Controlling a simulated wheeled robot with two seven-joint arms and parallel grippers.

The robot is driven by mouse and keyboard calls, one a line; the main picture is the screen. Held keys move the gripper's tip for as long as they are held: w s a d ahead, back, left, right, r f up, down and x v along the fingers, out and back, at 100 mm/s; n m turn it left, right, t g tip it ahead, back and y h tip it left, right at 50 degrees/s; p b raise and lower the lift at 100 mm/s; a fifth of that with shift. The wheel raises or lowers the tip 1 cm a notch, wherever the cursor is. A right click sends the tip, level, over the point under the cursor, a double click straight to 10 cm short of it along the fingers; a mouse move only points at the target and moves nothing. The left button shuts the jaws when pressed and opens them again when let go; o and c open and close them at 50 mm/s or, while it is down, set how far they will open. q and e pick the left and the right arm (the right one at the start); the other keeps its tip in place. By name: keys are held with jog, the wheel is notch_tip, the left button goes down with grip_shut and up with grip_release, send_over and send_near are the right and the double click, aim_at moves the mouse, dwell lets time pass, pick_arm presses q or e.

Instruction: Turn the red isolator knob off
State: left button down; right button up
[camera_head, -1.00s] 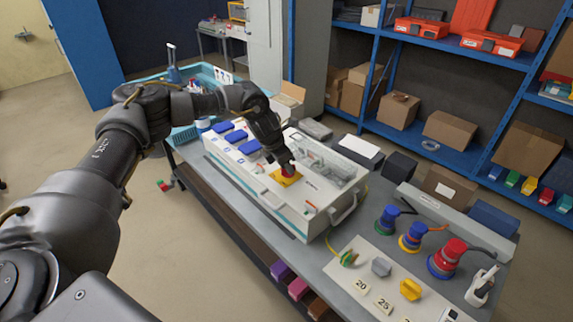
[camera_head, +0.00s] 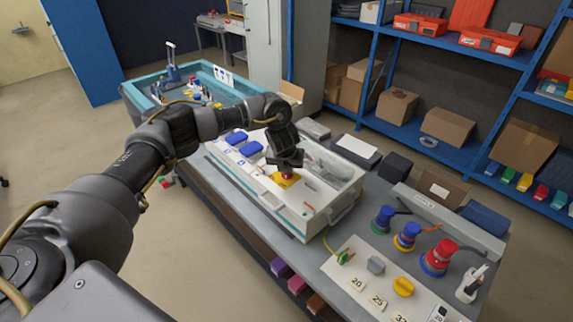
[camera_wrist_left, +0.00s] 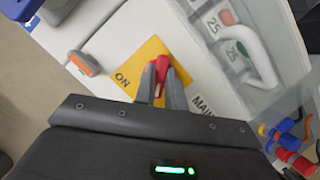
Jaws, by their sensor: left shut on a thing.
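The red isolator knob (camera_wrist_left: 161,66) sits on a yellow plate (camera_wrist_left: 135,64) marked "ON" on the white socket box (camera_head: 303,224). In the head view the yellow plate (camera_head: 284,181) shows just below my gripper, with a bit of the red knob (camera_head: 287,175). My left gripper (camera_wrist_left: 160,68) is shut on the red knob, one finger on each side of it. In the head view my left gripper (camera_head: 287,169) reaches down onto the box from above. The knob's lower part is hidden between the fingers. My right gripper is not in view.
Blue socket covers (camera_head: 236,138) lie left of the knob, and a clear cover (camera_head: 334,167) lies to its right. A teal tray (camera_head: 213,75) stands behind.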

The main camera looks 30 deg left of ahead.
pick_arm(q)
jog(key=shift+n+y+p, duration=0.3)
jog(key=shift+n+p, duration=0.1)
jog(key=shift+n, duration=0.4)
jog(key=c, duration=1.5)
grip_release()
jog(key=shift+o, duration=0.2)
jog(key=v, duration=1)
jog(key=shift+r+p, duration=0.4)
jog(key=shift+d, duration=0.1)
